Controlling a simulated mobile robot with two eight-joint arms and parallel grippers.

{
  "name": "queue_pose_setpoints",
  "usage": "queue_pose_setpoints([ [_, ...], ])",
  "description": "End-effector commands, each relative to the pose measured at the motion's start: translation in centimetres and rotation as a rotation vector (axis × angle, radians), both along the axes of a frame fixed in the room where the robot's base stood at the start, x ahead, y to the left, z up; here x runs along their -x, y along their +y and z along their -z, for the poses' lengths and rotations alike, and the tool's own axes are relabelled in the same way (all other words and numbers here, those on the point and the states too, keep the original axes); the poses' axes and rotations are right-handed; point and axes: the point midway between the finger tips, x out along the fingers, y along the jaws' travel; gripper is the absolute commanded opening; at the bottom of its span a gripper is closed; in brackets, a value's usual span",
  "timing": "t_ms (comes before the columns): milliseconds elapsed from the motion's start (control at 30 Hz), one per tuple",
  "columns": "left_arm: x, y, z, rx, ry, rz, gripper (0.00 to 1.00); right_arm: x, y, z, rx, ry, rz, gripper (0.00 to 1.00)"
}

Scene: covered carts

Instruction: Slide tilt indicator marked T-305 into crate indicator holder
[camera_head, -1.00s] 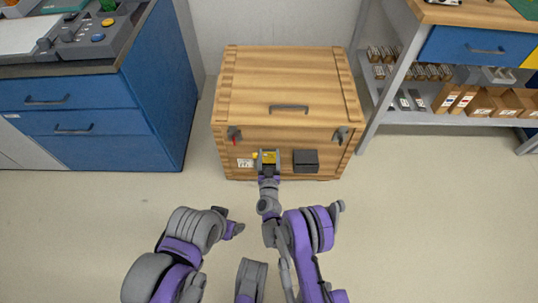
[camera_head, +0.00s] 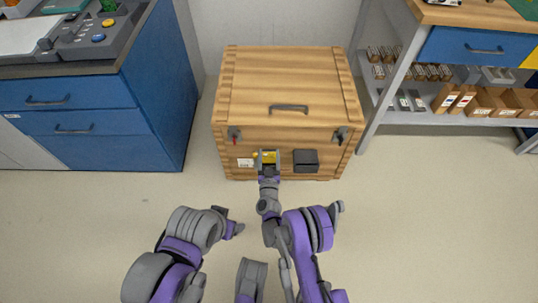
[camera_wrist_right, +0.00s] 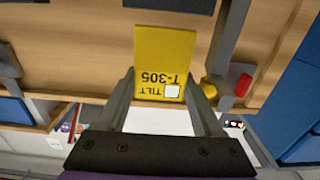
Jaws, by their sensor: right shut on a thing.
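The yellow tilt indicator (camera_wrist_right: 163,62), marked TILT T-305 with a small white square, is gripped between the fingers of my right gripper (camera_wrist_right: 164,95). Its lettering is upside down in the wrist view. In the head view my right gripper (camera_head: 268,160) is at the front face of the wooden crate (camera_head: 285,90), with the yellow indicator (camera_head: 268,155) at its tip. I cannot tell whether the indicator touches the crate. A dark box-shaped fixture (camera_head: 305,160), perhaps the holder, is on the crate front just right of the gripper. My left gripper (camera_head: 238,228) is low over the floor, its fingers unclear.
The crate has a lid handle (camera_head: 289,108), a left latch with red (camera_head: 234,136), a right latch (camera_head: 340,135) and a white label (camera_head: 244,163). A blue cabinet (camera_head: 75,120) stands left, a shelf unit (camera_head: 455,117) right. Floor in front is open.

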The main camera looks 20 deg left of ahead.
Motion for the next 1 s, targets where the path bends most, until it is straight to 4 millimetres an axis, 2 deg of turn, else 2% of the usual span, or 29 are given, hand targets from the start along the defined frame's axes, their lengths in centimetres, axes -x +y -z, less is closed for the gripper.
queue_pose_setpoints([
  [1000,-0.1,0.0,0.6,0.0,-0.001,0.0,0.75,0.0,0.0,2.4,0.0,0.0,0.0,0.08],
])
